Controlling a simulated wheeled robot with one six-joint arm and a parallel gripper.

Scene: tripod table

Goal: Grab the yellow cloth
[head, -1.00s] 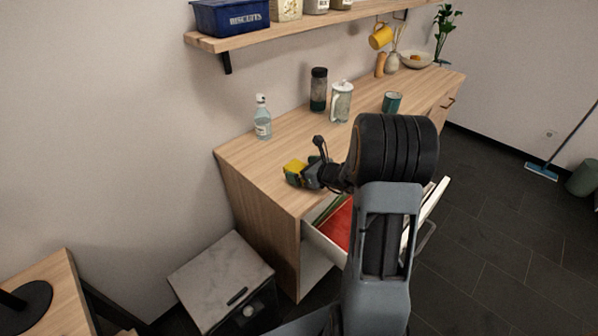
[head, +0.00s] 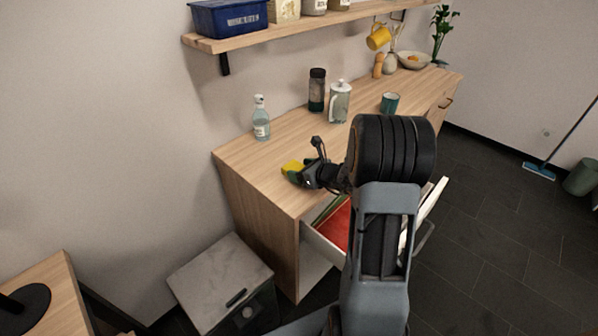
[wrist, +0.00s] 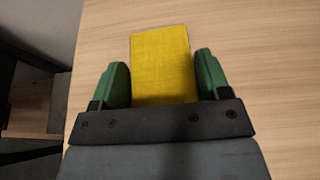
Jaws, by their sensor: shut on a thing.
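The yellow cloth (head: 292,167) is at the left end of the wooden counter, near its front edge. In the wrist view the cloth (wrist: 161,62) is a flat, folded rectangle between two green fingers, reaching out past their tips. My gripper (wrist: 162,72) is shut on the cloth, one finger along each side. In the head view my gripper (head: 293,174) is low over the counter top and hides part of the cloth. I cannot tell whether the cloth still touches the wood.
A clear bottle (head: 261,122), a dark jar (head: 317,92), a light pitcher (head: 340,104) and a teal mug (head: 389,103) stand farther back on the counter (head: 245,157). An open drawer (head: 325,248) with red and green contents is below my arm. A shelf (head: 290,27) hangs above.

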